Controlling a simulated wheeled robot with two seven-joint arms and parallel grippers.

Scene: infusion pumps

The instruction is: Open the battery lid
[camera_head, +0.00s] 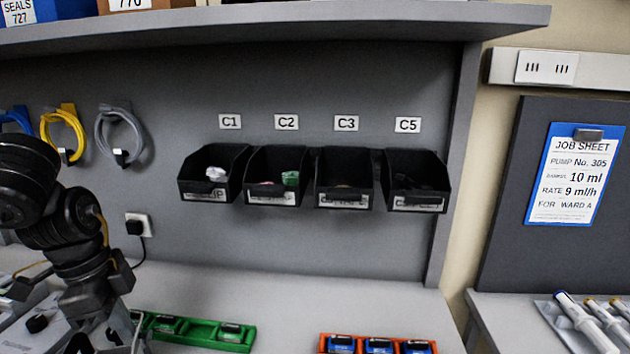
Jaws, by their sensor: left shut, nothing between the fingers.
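My left arm comes in from the left, and its gripper (100,343) points down at the bottom left edge of the view. The gripper is shut with nothing held, and its fingertips are partly cut off by the frame. A pale device with a dark knob (37,323), perhaps a pump, stands on the bench at the lower left, partly behind my arm. I cannot make out a battery lid on it. My right gripper is not in view.
A green tray (247,346) and an orange tray (433,350) with dark blocks lie on the bench. Black bins C1 (207,178), C2, C3 and C5 hang behind. A socket (140,224) with a plug is left. Syringes (587,322) lie at right.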

